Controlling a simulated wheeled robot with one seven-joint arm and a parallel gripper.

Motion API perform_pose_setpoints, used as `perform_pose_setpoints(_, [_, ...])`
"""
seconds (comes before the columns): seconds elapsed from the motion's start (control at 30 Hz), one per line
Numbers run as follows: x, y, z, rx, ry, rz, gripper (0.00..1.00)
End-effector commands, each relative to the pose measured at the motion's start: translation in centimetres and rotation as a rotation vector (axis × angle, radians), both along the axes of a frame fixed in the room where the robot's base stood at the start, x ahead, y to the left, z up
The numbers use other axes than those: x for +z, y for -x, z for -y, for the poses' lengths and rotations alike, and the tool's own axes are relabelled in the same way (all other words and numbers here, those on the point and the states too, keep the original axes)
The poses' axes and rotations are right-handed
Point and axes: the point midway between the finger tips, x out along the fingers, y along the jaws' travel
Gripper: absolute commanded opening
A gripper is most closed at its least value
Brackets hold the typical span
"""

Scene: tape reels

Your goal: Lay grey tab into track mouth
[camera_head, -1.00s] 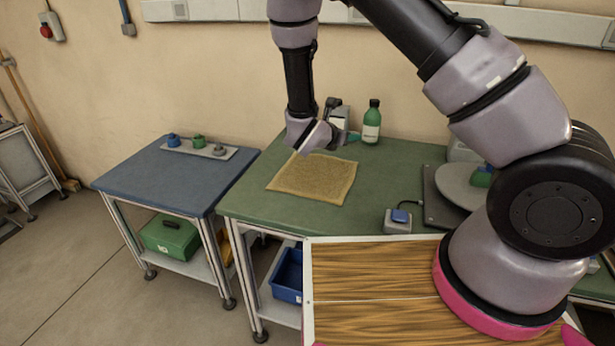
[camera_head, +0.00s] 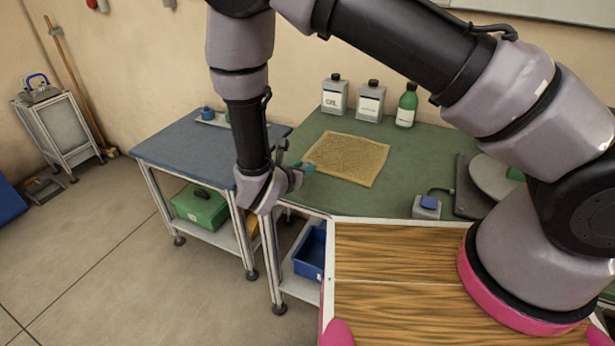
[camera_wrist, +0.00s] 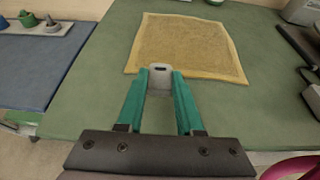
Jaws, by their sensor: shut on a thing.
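A small light-grey tab (camera_wrist: 160,78) with a dark slot is pinched between the teal fingertips of my gripper (camera_wrist: 159,84) in the wrist view. In that view it appears at the near edge of the tan mat, over the green bench top; its height is hard to judge. In the head view my gripper (camera_head: 306,168) is by the mat's left edge, pointing right, and the tab is too small to make out. I cannot pick out the track mouth in either view.
A tan mat (camera_head: 343,158) lies on the green bench (camera_head: 300,189). Two white containers and a green bottle (camera_head: 406,106) stand behind it. A blue-buttoned box (camera_head: 427,207) and a grey disc (camera_head: 494,177) are to the right. A blue bench (camera_head: 185,148) stands left.

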Motion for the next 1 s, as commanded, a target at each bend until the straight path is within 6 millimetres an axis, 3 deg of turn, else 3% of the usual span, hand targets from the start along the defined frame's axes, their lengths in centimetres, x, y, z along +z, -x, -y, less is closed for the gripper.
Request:
perform_pose_setpoints(0.3, [-4.0, 0.0, 0.1, -0.001, 0.002, -0.001, 0.0])
perform_pose_setpoints(0.67, [-4.4, 0.0, 0.0, 0.0, 0.0, 0.0, 0.0])
perform_pose_setpoints(0.7, [-4.3, 0.0, 0.0, 0.0, 0.0, 0.0, 0.47])
perform_pose_setpoints(0.77, [-4.3, 0.0, 0.0, 0.0, 0.0, 0.0, 0.65])
perform_pose_setpoints(1.0, [-4.3, 0.0, 0.0, 0.0, 0.0, 0.0, 0.65])
